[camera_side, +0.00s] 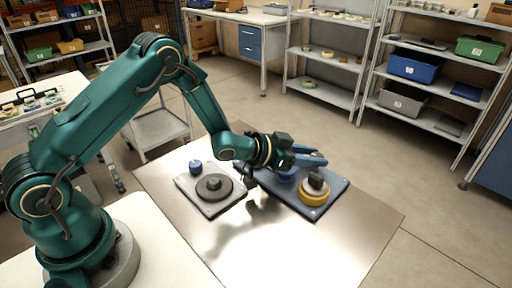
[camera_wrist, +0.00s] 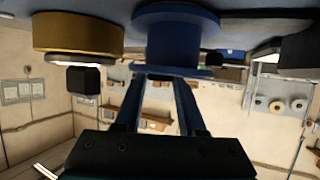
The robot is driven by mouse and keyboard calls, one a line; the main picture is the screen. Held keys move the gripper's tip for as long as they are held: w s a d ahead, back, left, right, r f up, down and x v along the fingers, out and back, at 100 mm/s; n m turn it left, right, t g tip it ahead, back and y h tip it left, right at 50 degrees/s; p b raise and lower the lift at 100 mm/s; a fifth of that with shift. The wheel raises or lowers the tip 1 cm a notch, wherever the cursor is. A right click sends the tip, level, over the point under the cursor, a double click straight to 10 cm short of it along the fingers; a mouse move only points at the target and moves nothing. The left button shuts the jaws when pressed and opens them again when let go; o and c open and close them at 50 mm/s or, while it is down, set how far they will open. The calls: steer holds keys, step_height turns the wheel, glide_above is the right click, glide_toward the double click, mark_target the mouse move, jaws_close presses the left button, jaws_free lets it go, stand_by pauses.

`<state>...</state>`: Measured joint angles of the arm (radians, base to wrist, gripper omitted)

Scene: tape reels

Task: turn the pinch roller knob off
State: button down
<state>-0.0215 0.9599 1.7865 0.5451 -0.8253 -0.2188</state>
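A blue board (camera_side: 333,197) lies on the steel table and carries a yellow round piece (camera_side: 313,199) with a dark knob-like top (camera_side: 316,180). A blue flanged piece (camera_side: 288,175) stands beside it, partly hidden by my gripper. Which of these is the pinch roller knob I cannot tell. My gripper (camera_side: 322,157) has two blue fingers, apart with nothing visible between them, over the board's far side. In the wrist view the blue flanged piece (camera_wrist: 177,35) is just beyond the fingertips (camera_wrist: 160,77); contact is unclear. The yellow piece (camera_wrist: 78,33) and black block (camera_wrist: 83,79) are left.
A light plate (camera_side: 222,206) with a grey disc (camera_side: 207,192) and a blue knob (camera_side: 195,167) lies left of the board. The table's front (camera_side: 300,250) is clear. Shelves (camera_side: 435,85) stand behind, well away.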

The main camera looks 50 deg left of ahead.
steer(key=shift+w+r+m+g+h, duration=0.1)
steer(key=shift+m+g+h, duration=0.25)
steer(key=shift+m+h, duration=0.35)
steer(key=shift+w+r+m+g+h, duration=0.1)
steer(key=shift+m+g+h, duration=0.25)
steer(key=shift+m+h, duration=0.3)
steer(key=shift+a+m+g+h, duration=0.1)
steer(key=shift+m+g+h, duration=0.5)
steer(key=shift+m+h, duration=0.15)
steer(key=shift+f, duration=0.1)
steer(key=shift+c, duration=2.4)
jaws_free()
steer(key=shift+a, duration=0.1)
